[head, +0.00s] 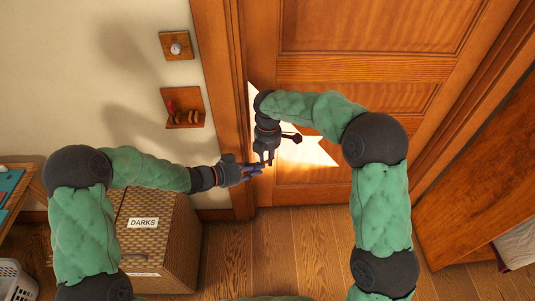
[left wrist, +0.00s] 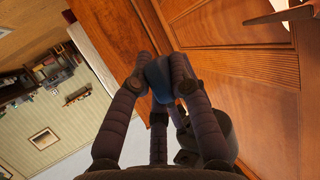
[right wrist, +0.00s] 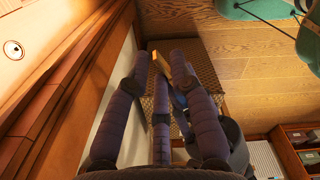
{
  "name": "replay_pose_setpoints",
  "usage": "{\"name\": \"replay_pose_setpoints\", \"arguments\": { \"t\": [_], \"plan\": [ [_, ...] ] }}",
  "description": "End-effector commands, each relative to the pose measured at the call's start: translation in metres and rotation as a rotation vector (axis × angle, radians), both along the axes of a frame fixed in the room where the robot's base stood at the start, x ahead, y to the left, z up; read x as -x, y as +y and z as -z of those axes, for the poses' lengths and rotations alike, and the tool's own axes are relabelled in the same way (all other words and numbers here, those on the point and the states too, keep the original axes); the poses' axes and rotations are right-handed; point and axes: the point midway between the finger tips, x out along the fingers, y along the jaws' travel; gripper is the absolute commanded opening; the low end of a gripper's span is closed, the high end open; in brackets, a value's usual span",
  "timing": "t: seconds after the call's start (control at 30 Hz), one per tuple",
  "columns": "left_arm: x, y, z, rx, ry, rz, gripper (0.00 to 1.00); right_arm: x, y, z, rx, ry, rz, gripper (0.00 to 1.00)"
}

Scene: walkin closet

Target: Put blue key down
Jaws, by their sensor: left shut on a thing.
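The blue key (left wrist: 158,76) shows as a blue piece between the fingertips of my left gripper (left wrist: 161,62) in the left wrist view, and the gripper is shut on it. The rest of the key is hidden by the fingers. In the head view my left gripper (head: 258,169) is by the door frame, just below my right gripper (head: 267,160). My right gripper also shows in the right wrist view (right wrist: 160,62), fingers pointing towards the basket. A yellowish piece (right wrist: 180,70) and some blue (right wrist: 180,100) show among its fingers. I cannot tell if it holds anything.
A wooden door (head: 350,95) with panels stands in front. On the wall at left are a small wooden plate with a knob (head: 176,47) and a wooden shelf (head: 190,120) with small items. A wicker basket labelled DARKS (head: 150,245) stands below. The wooden floor (head: 280,250) is clear at centre.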

Motion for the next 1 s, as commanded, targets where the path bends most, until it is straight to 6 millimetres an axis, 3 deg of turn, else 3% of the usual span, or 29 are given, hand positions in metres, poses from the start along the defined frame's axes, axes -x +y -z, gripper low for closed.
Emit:
{"name": "replay_pose_setpoints", "arguments": {
  "t": [0.13,0.2,0.43,0.47,0.53,0.57,1.0],
  "plan": [
    [0.0000,0.0000,-0.0001,0.000,0.000,0.000,0.00,0.0000,-0.0001,-0.0001,0.000,0.000,0.000,0.20],
    [0.0000,0.0000,-0.0001,0.000,0.000,0.000,0.00,0.0000,-0.0001,-0.0002,0.000,0.000,0.000,0.00],
    [-0.0001,0.0002,0.0000,0.000,0.000,0.000,0.00,0.0000,-0.0003,-0.0004,0.000,0.000,0.000,0.00],
    [-0.0001,0.0002,0.0001,0.000,0.000,0.000,0.22,-0.0001,-0.0004,-0.0005,0.001,0.000,0.000,0.00],
    [-0.0002,0.0003,0.0001,0.000,0.000,-0.001,0.42,-0.0001,-0.0004,-0.0005,0.001,0.000,0.000,0.00],
    [-0.0002,0.0003,0.0001,0.000,0.000,-0.001,0.47,-0.0001,-0.0004,-0.0006,0.001,0.000,0.000,0.00],
    [0.0025,0.0068,-0.0029,0.000,-0.001,-0.002,0.47,0.0000,-0.0002,-0.0005,0.000,0.000,0.000,0.00]
  ]
}}
